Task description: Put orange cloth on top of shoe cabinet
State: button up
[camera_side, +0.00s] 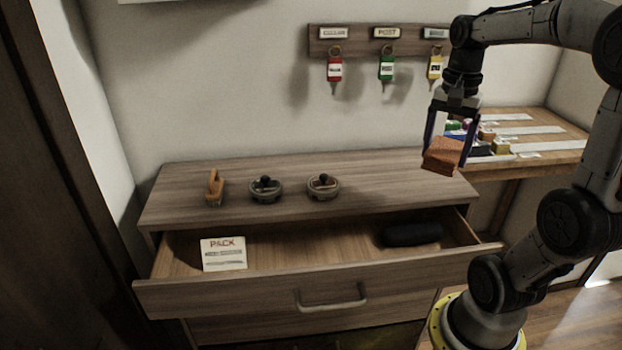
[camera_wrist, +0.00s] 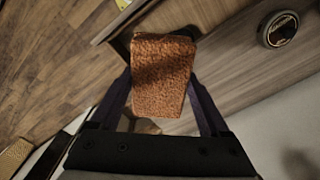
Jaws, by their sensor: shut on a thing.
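The orange cloth (camera_side: 443,157) is a small folded block, held in the air by my gripper (camera_side: 442,150) at the right end of the shoe cabinet (camera_side: 400,172). My gripper is shut on it, with a dark finger on each side. In the wrist view the orange cloth (camera_wrist: 161,75) fills the space between the fingers of my gripper (camera_wrist: 162,95), and the cabinet top (camera_wrist: 225,70) shows beside it. The cabinet's top drawer (camera_side: 230,292) is pulled open.
A wooden-handled brush (camera_side: 215,187) and two round dishes (camera_side: 266,190) (camera_side: 323,187) stand on the cabinet's left and middle. The drawer holds a PACK card (camera_side: 223,254) and a dark case (camera_side: 411,235). Keys (camera_side: 386,68) hang above. A side table (camera_side: 540,150) holds several small items. The cabinet top's right part is clear.

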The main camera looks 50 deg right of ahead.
jog(key=shift+s+d+r+m, duration=0.15)
jog(key=shift+s+d+m, duration=0.25)
jog(key=shift+s+d, duration=0.25)
jog(key=w+d+f, duration=0.4)
jog(key=w+d, duration=0.2)
jog(key=d, duration=0.1)
send_over(416, 177)
notch_tip(416, 177, down, 6)
jog(key=shift+s+a+r, duration=0.1)
jog(key=shift+r, duration=0.1)
jog(key=shift+f, duration=1.7)
jog(key=shift+f, duration=0.15)
jog(key=o, duration=1.2)
jog(key=shift+c, duration=0.2)
